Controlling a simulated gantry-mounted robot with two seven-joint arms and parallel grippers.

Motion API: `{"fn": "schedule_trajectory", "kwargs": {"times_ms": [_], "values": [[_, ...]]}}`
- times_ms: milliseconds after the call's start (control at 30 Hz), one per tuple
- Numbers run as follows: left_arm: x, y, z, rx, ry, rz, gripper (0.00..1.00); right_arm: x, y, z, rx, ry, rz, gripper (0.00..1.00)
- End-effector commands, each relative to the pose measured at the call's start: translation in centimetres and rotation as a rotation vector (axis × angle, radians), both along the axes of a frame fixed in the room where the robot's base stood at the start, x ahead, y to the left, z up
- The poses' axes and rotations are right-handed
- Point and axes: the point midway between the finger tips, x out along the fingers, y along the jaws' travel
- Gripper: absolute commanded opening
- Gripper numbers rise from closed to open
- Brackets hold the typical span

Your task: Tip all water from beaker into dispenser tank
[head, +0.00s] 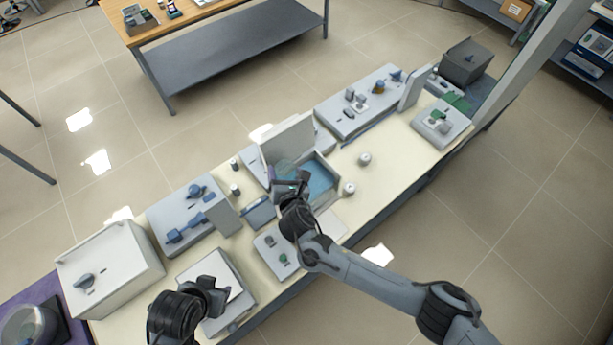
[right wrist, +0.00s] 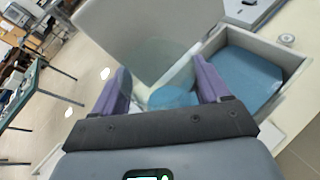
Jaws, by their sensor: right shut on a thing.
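The clear beaker (right wrist: 172,97) is between the purple fingers of my right gripper (right wrist: 165,85), with blue water in it. In the head view my right gripper (head: 292,180) is at the left part of the dispenser tank (head: 335,182), and the see-through beaker is hard to make out there. The tank is a pale open box with blue water inside, and its raised lid (head: 288,142) stands at its back. In the right wrist view the tank (right wrist: 250,68) lies just right of the beaker. My left gripper (head: 222,291) looks open and empty over a pale device at the lower left.
Several pale lab devices line the cream bench, among them a white box furnace (head: 110,270) at the left and a panelled unit (head: 360,100) behind. Small jars (head: 364,159) stand right of the tank. The bench right of these jars is mostly clear.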

Motion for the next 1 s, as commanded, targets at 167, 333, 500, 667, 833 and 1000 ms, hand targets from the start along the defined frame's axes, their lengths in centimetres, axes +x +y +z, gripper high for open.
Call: {"fn": "schedule_trajectory", "kwargs": {"times_ms": [167,333,500,667,833,1000], "values": [[0.01,-0.10,0.01,-0.004,0.000,0.003,0.40,0.01,-0.06,-0.03,-0.047,-0.006,-0.001,0.31],[0.00,-0.09,0.00,-0.004,0.001,0.003,0.40,0.02,-0.03,-0.03,-0.055,-0.008,0.000,0.31],[0.00,-0.02,-0.01,-0.001,0.000,0.001,0.40,0.07,-0.11,-0.24,-0.198,-0.030,0.001,0.31],[-0.01,0.12,-0.03,0.005,0.000,-0.004,0.40,0.06,-0.35,-0.50,-0.274,-0.039,0.000,0.31],[-0.02,0.23,-0.03,0.010,0.001,-0.006,0.40,0.04,-0.36,-0.53,-0.274,-0.038,0.000,0.31],[-0.02,0.22,-0.02,0.009,0.000,-0.006,0.40,0.07,-0.36,-0.21,-0.273,-0.039,-0.001,0.31]]}}
